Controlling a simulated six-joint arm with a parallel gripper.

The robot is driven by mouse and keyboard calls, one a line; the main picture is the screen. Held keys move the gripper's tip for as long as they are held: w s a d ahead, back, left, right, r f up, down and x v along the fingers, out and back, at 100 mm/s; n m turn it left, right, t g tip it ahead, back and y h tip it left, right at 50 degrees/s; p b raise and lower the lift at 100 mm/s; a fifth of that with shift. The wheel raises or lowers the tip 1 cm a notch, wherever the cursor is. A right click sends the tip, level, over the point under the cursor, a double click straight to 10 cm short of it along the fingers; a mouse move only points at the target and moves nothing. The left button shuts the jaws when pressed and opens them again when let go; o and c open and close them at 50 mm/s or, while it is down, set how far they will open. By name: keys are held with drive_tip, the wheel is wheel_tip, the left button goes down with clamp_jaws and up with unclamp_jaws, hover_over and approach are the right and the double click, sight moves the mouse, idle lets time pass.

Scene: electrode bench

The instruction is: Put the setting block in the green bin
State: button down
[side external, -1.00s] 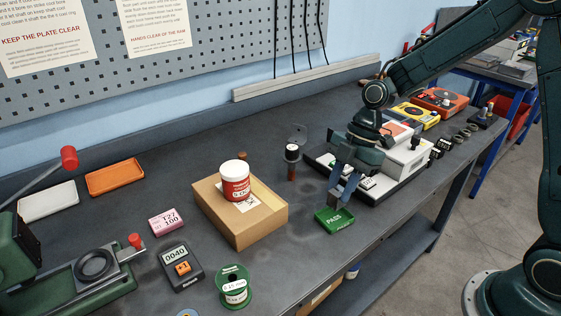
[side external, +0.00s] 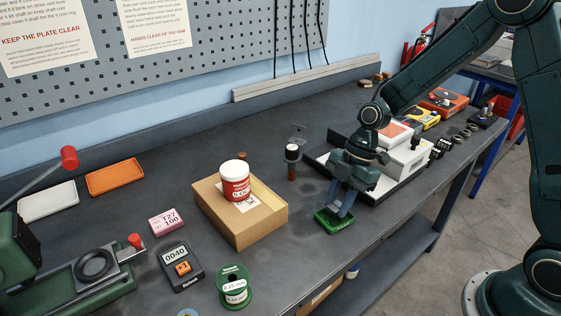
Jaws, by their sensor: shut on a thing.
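The green bin (side external: 335,226) is a small open tray near the front edge of the bench, right of the cardboard box. My gripper (side external: 341,212) points down with its fingertips over or just inside the bin and covers part of it. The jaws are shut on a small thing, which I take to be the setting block. It is mostly hidden by the fingers, and I cannot tell whether it touches the bin floor.
A cardboard box (side external: 257,226) with a red-and-white jar (side external: 235,181) on it stands left of the bin. A white instrument (side external: 405,158) stands close behind my gripper. Bare bench lies between box and bin.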

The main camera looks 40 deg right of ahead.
drive_tip(key=c, duration=1.1)
unclamp_jaws()
drive_tip(key=shift+f, duration=0.15)
drive_tip(key=v, duration=1.2)
